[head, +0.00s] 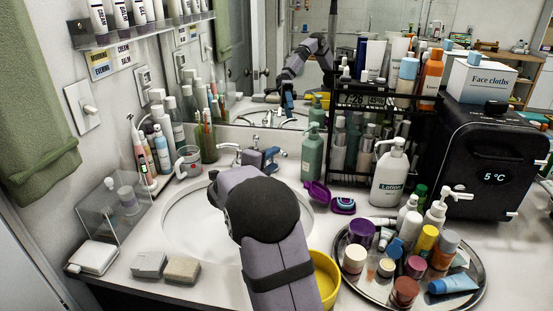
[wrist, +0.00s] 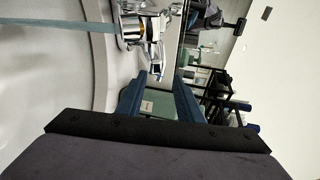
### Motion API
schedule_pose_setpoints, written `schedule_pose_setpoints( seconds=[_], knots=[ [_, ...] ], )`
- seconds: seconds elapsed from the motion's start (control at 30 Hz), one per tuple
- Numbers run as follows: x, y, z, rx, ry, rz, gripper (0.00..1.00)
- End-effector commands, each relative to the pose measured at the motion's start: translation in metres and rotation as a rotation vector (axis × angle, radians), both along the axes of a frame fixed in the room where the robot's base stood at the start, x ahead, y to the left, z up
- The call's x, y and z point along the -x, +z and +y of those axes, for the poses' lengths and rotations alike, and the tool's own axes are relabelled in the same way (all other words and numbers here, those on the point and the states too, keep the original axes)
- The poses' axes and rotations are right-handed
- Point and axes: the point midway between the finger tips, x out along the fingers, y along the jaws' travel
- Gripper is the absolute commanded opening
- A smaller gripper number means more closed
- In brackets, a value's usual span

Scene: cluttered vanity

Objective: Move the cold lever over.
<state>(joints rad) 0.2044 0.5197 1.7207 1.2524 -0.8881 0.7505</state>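The chrome faucet (head: 250,157) stands at the back rim of the white sink basin (head: 185,222) in the head view. A lever (head: 229,147) shows at its left; its right side is partly hidden by my gripper (head: 271,158). In the wrist view the chrome faucet (wrist: 132,27) is at the top, with a lever-like chrome part (wrist: 157,66) just beyond the fingertips. My gripper (wrist: 160,88) has its two blue fingers apart there. A pale green bottle (wrist: 156,104) shows through the gap, seemingly behind it. I cannot tell whether a finger touches the lever.
A green pump bottle (head: 312,152) and a white lotion bottle (head: 390,175) stand right of the faucet. A purple case (head: 317,191) lies near the basin. A grey mug (head: 188,161) is at the left. A crowded round tray (head: 373,291) and a yellow bowl (head: 326,280) are in front right.

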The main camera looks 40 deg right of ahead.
Motion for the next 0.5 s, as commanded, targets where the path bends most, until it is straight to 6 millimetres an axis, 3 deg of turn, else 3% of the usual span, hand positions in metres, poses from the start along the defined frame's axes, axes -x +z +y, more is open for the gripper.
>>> schedule_pose_setpoints(
  seconds=[0.2, 0.5],
  knots=[
    [0.009, 0.004, 0.017, 0.000, 0.000, 0.000, 0.33],
    [0.011, 0.005, 0.019, 0.000, -0.001, 0.000, 0.33]
  ],
)
